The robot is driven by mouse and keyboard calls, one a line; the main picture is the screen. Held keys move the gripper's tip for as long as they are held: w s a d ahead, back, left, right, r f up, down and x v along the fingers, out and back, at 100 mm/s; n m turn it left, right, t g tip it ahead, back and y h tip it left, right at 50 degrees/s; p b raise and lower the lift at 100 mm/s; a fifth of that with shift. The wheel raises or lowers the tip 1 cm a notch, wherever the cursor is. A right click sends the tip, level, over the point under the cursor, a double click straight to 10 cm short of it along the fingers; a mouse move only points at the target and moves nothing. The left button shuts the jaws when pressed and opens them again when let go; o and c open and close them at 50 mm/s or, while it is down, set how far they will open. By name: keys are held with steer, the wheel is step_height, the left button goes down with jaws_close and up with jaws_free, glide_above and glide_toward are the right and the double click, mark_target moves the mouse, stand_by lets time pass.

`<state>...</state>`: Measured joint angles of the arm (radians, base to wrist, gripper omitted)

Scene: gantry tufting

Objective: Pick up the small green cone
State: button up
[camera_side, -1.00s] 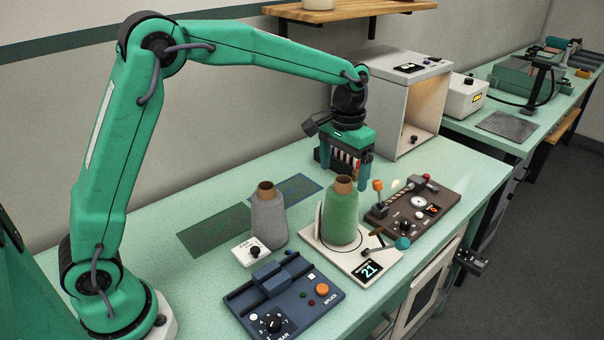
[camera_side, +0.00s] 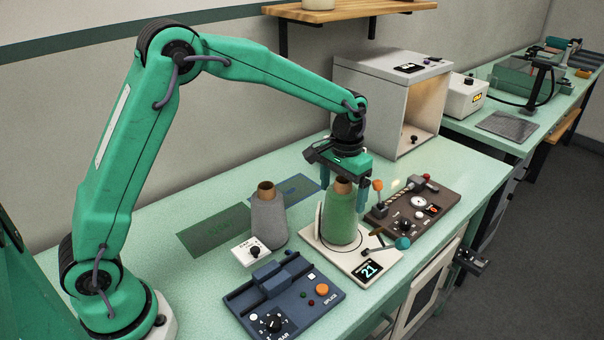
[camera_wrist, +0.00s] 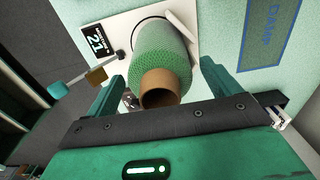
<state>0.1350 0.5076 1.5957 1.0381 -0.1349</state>
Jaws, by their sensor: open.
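The green cone (camera_side: 341,219) is a yarn cone with a brown tube top. It stands upright on a white scale (camera_side: 310,238) whose display reads 21. My gripper (camera_side: 345,188) is open above and around the top of the cone, its fingers pointing down. In the wrist view the cone (camera_wrist: 158,60) lies between the two open fingers of my gripper (camera_wrist: 160,88), with its tube end nearest the camera. There is a gap at each side, and I see no contact. In the side view the cone hides part of the gripper.
A grey cone (camera_side: 268,220) stands close to the left, by a small white knob box (camera_side: 252,251). A blue splice device (camera_side: 283,298) is in front. A brown control panel (camera_side: 415,207) with levers is to the right. A white open-fronted box (camera_side: 392,105) stands behind.

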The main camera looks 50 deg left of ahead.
mark_target(345, 182)
steer(key=shift+c, duration=0.2)
steer(key=c, duration=1.4)
steer(key=shift+r, duration=0.25)
steer(key=shift+c, duration=0.2)
steer(key=shift+r, duration=0.2)
steer(key=r, duration=0.4)
steer(key=shift+s+d, duration=0.25)
steer(key=shift+d, duration=0.15)
steer(key=s+d+r, duration=0.6)
steer(key=d, duration=0.2)
steer(key=shift+s+d, duration=0.15)
steer(key=shift+s, duration=0.25)
steer(key=shift+r, duration=0.1)
